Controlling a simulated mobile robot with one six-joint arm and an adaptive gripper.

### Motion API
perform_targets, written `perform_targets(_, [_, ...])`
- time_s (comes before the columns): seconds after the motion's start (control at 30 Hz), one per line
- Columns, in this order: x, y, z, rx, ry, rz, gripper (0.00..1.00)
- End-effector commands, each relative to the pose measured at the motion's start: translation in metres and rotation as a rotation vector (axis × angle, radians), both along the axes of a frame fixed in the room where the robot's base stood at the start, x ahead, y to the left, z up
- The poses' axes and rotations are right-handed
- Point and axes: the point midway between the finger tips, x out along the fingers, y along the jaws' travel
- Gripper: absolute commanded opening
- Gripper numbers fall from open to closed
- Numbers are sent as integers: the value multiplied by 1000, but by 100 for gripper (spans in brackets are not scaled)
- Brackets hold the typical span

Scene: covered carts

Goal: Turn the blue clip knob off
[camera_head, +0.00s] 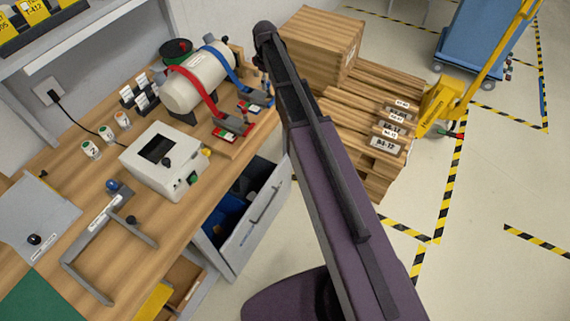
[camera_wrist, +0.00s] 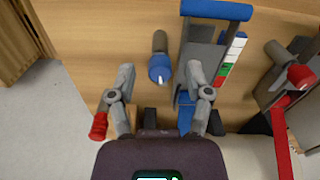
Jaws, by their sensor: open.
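The blue clip (camera_wrist: 217,10) shows in the wrist view as a grey lever frame with a blue bar across its far end. A colour strip (camera_wrist: 231,60) of white, red and green runs along its right side. Left of it a knob (camera_wrist: 160,68) with a dark stem and a blue cap with a white mark stands on the wood. My gripper (camera_wrist: 159,71) is open, its two fingertips apart on either side of the knob in the picture. I cannot tell if they touch it. In the head view the blue strap (camera_head: 221,62) crosses the white tank; my arm hides my fingers.
The red clip (camera_wrist: 300,76) is close on the right in the wrist view. A red-capped piece (camera_wrist: 98,126) shows beside my left finger. In the head view the white tank (camera_head: 188,92), a white box (camera_head: 158,175) and an open drawer (camera_head: 258,228) are near; wooden crates (camera_head: 310,55) stand beyond.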

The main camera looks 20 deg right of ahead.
Motion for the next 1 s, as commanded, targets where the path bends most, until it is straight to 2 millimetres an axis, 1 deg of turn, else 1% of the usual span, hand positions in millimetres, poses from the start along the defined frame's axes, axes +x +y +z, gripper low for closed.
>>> perform_targets(0.23, [0,0,1,0,0,160,65])
perform_targets(0.3, [0,0,12,0,0,154,65])
perform_targets(1.0, [0,0,70,0,0,150,65])
